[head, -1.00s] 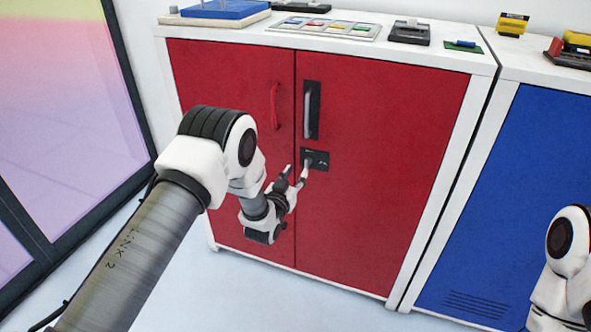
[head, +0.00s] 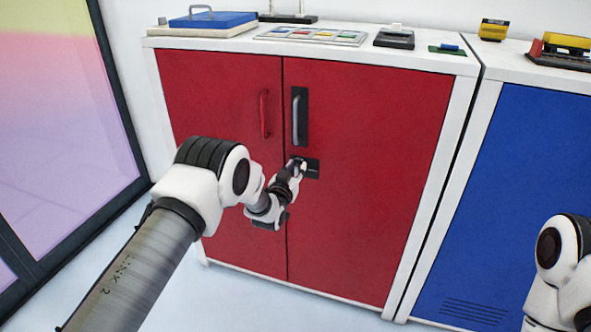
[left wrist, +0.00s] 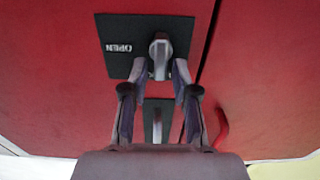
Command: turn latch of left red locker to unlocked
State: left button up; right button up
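The red locker (head: 372,200) has two doors. On its right door, a dark latch plate (head: 312,171) sits below a grey bar handle (head: 299,117). In the left wrist view, the latch plate (left wrist: 118,62) shows upside-down "OPEN" lettering and a grey latch knob (left wrist: 160,52). My left gripper (head: 298,165) is at the plate's left part and hides some of it in the head view. In the left wrist view, its fingers (left wrist: 161,72) stand apart, one on each side of the knob's lower end. Contact with the knob cannot be told. My right gripper is out of view.
The left red door has a red handle (head: 264,114). A blue locker (head: 535,180) stands to the right. A tray of coloured pieces (head: 312,36) and a blue case (head: 213,19) lie on the red locker's top. A glass panel (head: 60,130) is at the left.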

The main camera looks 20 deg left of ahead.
pick_arm(q)
jog(key=shift+r, duration=0.1)
grip_shut()
jog(key=shift+m, duration=0.3)
jog(key=m, duration=0.1)
jog(key=m+b, duration=0.1)
jog(key=m, duration=0.1)
jog(key=shift+d+m, duration=0.3)
jog(key=shift+d, duration=0.05)
jog(key=shift+d+f+m+b, duration=0.25)
jog(key=shift+m+b, duration=0.3)
jog(key=shift+m, duration=1.75)
jog(key=shift+d+f+m+b, duration=0.2)
jog(key=shift+m+b, duration=0.4)
jog(key=shift+m, duration=1.7)
jog(key=shift+d+f+m+b, duration=0.2)
jog(key=shift+m+b, duration=0.35)
jog(key=shift+m, duration=1.75)
